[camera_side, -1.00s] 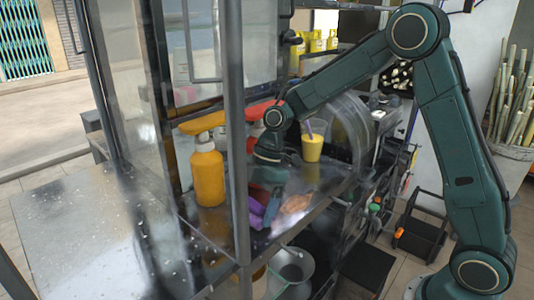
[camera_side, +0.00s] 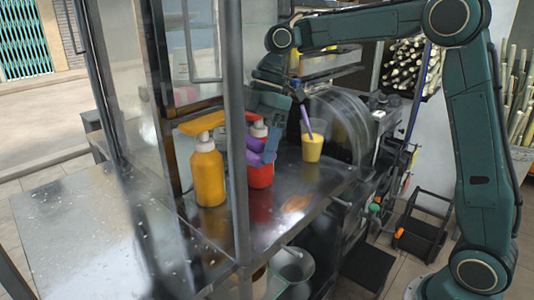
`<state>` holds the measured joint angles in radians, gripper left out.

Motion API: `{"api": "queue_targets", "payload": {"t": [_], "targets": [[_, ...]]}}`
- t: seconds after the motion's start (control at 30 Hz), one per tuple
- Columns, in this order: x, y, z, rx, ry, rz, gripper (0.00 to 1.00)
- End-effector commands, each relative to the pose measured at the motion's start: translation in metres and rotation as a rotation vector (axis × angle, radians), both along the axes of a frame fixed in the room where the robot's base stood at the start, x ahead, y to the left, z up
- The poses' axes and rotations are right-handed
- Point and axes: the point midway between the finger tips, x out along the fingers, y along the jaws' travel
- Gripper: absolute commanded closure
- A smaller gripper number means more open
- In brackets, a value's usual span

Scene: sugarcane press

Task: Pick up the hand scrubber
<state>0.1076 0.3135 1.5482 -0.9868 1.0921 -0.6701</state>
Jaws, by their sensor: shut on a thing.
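The purple hand scrubber (camera_side: 257,146) is held up above the metal counter, in front of the upper part of a red bottle. My gripper (camera_side: 266,126) is above it, pointing down and shut on it. The dark frame post partly hides the scrubber's left side, and the fingertips are hard to make out.
The red bottle (camera_side: 261,176) and a yellow pump bottle (camera_side: 207,176) stand on the counter (camera_side: 285,205). A yellow drink cup with a purple straw (camera_side: 312,147) stands to the right, beside the press's clear round cover (camera_side: 338,120). The counter's front is clear.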

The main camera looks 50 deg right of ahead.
Motion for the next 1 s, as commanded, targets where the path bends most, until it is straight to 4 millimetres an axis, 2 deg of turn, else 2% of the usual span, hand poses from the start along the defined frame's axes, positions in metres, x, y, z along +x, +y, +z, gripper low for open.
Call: {"api": "queue_targets", "payload": {"t": [0.2, 0.7, 0.73, 0.8, 1.0], "targets": [[-0.0001, -0.0007, 0.0076, -0.003, -0.001, 0.0, 0.37], [-0.0002, -0.0005, 0.0081, -0.002, -0.001, 0.0, 0.37], [-0.0002, -0.0005, 0.0081, -0.002, -0.001, 0.0, 0.18], [-0.0002, -0.0005, 0.0081, -0.002, -0.001, 0.0, 0.32], [-0.0005, -0.0017, 0.0064, -0.001, 0.0, -0.001, 0.33]]}}
